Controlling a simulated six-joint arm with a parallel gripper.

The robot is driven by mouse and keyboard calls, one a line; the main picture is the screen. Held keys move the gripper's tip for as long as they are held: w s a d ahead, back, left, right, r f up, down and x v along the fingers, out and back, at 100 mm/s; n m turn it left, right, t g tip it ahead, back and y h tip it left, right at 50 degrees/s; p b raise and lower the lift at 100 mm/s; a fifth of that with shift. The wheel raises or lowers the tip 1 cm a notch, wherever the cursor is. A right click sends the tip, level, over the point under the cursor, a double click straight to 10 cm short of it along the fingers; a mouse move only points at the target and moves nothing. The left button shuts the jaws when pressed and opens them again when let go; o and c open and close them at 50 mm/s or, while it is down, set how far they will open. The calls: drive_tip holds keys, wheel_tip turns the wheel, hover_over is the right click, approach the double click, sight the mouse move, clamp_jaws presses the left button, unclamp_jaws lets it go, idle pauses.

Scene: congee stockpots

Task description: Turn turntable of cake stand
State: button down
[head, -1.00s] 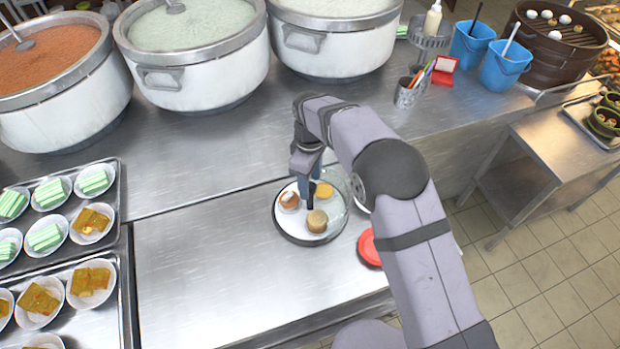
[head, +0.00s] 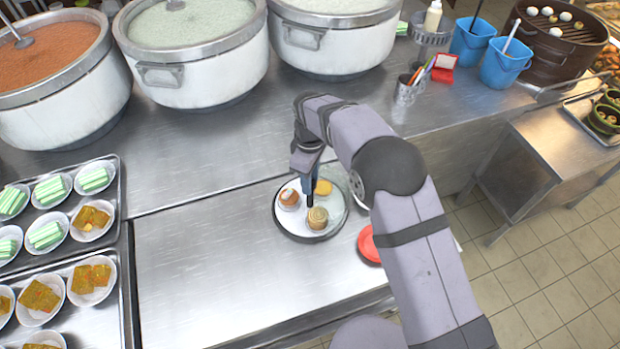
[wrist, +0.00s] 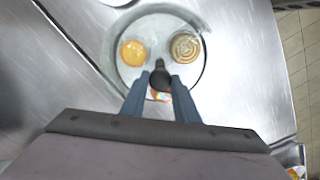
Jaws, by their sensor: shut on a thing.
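The round cake stand (head: 293,219) stands on the steel counter, with a pale plate and grey rim. It bears a yellow tart (head: 323,187), a spiral-topped brown pastry (head: 317,219) and a small cake with a white top (head: 289,198). My gripper (head: 310,190) points down over the middle of the stand. In the wrist view its blue fingers (wrist: 160,84) are shut on a dark knob (wrist: 160,70) at the stand's centre. The tart and spiral pastry lie beyond the fingers there; the third cake is mostly hidden behind the knob.
A red round item (head: 368,245) lies right of the stand, partly behind my arm. White stockpots (head: 205,80) line the back. Trays of small dishes (head: 118,180) stand at the left. A pen cup (head: 404,94) and blue buckets (head: 505,72) are at the back right. Counter left of the stand is clear.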

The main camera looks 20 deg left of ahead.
drive_tip(key=shift+n+b, duration=0.7)
drive_tip(key=shift+n, duration=2.3)
drive_tip(key=shift+a+n+b, duration=0.1)
drive_tip(key=shift+n+b, duration=0.25)
drive_tip(key=shift+n, duration=2.55)
drive_tip(key=shift+r+n, duration=0.1)
drive_tip(key=shift+n, duration=5.8)
drive_tip(key=c, duration=1.4)
unclamp_jaws()
drive_tip(key=shift+b, duration=0.3)
